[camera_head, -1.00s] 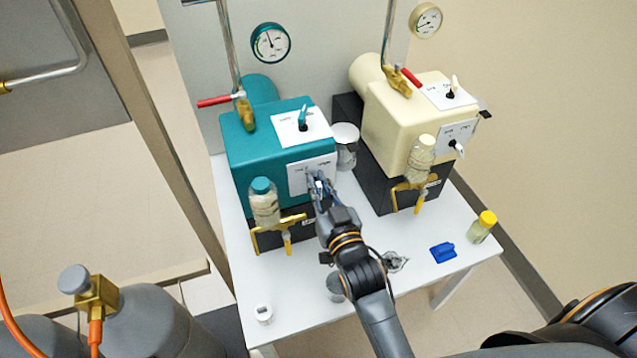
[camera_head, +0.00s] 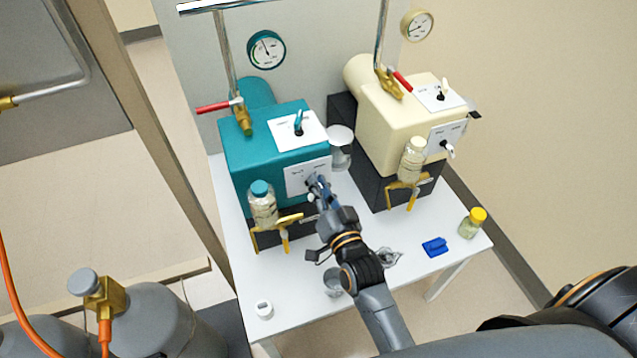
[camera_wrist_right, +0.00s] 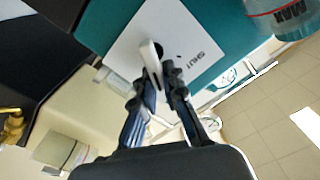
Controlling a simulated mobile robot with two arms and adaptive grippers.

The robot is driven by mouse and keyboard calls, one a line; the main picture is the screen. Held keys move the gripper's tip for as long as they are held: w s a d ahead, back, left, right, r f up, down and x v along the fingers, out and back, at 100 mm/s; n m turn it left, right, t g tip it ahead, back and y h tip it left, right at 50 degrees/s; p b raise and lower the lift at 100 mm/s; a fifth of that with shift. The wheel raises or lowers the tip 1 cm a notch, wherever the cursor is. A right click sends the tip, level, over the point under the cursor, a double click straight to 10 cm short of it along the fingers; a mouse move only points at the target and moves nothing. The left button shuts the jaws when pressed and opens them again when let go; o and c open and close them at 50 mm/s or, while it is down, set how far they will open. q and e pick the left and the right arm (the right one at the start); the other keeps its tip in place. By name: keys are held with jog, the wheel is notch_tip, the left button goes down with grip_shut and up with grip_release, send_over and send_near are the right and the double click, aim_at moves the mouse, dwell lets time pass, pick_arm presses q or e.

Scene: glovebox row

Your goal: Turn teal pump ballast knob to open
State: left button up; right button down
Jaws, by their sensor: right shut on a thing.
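The teal pump (camera_head: 262,152) stands at the left of the white table. My right gripper (camera_head: 318,187) is at the right part of that front plate. In the right wrist view the gripper (camera_wrist_right: 160,82) is shut on the white ballast knob (camera_wrist_right: 151,58), whose lever lies between the fingers. The word SHUT reads on the plate (camera_wrist_right: 135,42) beside the knob. The fingers hide the knob in the head view. My left gripper is not in view.
A jar with a teal cap (camera_head: 262,205) and a yellow valve (camera_head: 285,222) are just left of my right gripper. The cream pump (camera_head: 395,125) stands to the right. A blue item (camera_head: 435,246) and a yellow-capped jar (camera_head: 472,223) are on the table's right.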

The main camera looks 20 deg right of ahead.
dwell(0.4)
jog(key=c, duration=1.4)
grip_release()
jog(key=s, duration=1.2)
jog(key=shift+d, duration=0.25)
